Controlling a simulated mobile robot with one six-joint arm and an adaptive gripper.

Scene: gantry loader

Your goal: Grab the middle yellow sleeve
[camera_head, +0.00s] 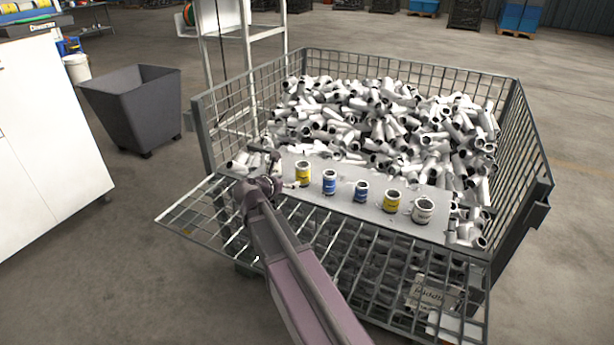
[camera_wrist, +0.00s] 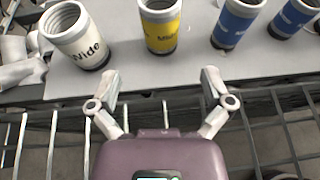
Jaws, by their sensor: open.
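A yellow sleeve (camera_wrist: 161,27) stands upright on a grey board (camera_wrist: 190,72), straight beyond my gripper (camera_wrist: 160,78) in the wrist view. Its small black label seems to begin "Mid". In the head view, this yellow sleeve (camera_head: 303,173) is the leftmost one visible on the board. A second yellow sleeve (camera_head: 393,202) stands farther right, its label too small to read. My gripper is open and empty, its fingers apart and short of the near yellow sleeve, touching nothing. In the head view my arm partly covers the board's left end.
A white sleeve marked "Wide" (camera_wrist: 78,38) stands left of the yellow one; blue sleeves (camera_wrist: 238,22) stand right. Another white sleeve (camera_head: 423,211) ends the row. Loose white pipe pieces (camera_head: 380,120) fill the mesh crate (camera_head: 520,150) behind. Its front mesh panel (camera_head: 190,213) lies folded down.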

